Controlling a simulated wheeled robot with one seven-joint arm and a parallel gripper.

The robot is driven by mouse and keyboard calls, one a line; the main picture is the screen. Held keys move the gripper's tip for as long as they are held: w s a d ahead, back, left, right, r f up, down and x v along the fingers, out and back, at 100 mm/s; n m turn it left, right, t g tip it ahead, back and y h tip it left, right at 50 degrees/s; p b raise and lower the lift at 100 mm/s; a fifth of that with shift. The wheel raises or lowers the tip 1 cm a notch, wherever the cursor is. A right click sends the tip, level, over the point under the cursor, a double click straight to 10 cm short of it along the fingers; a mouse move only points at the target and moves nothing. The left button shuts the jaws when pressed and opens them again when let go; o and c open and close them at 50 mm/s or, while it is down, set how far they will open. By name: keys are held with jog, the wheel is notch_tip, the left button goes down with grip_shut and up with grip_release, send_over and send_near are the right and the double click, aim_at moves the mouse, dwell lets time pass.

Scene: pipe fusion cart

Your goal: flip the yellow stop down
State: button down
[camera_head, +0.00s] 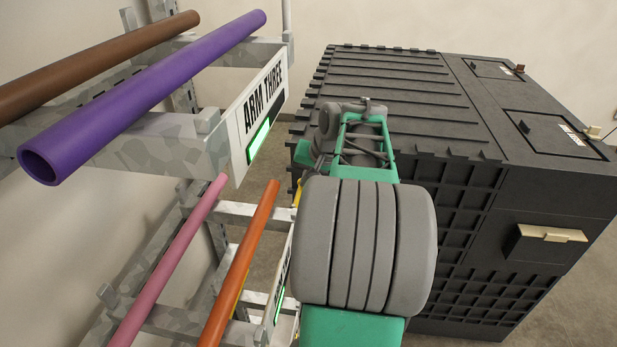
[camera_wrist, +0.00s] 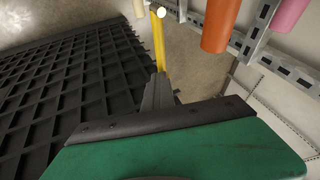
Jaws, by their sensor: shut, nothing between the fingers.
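The yellow stop (camera_wrist: 158,40) is a narrow bar in the upper middle of the wrist view, beside a rack rail. A small yellow piece (camera_head: 298,192) shows in the head view at the left edge of my arm, most of it hidden. My gripper (camera_wrist: 158,82) is shut and empty, its dark fingers pointing at the near end of the yellow stop. The fingertips overlap the stop's end in the picture; I cannot tell if they touch it. In the head view my arm hides the gripper.
The rack holds a purple pipe (camera_head: 150,90), a brown pipe (camera_head: 90,68), a pink pipe (camera_head: 170,262) and an orange pipe (camera_head: 240,262). A sign (camera_head: 262,105) reads "ARM THREE". A large black ribbed cart (camera_head: 470,190) stands close to my arm's right. Bare floor shows between rack and cart.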

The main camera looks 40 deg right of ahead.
jog(key=d+p+v, duration=0.2)
jog(key=v, duration=1.1)
jog(key=shift+s+d+r+p, duration=0.15)
jog(key=shift+d+r+p, duration=0.25)
jog(key=shift+r, duration=0.1)
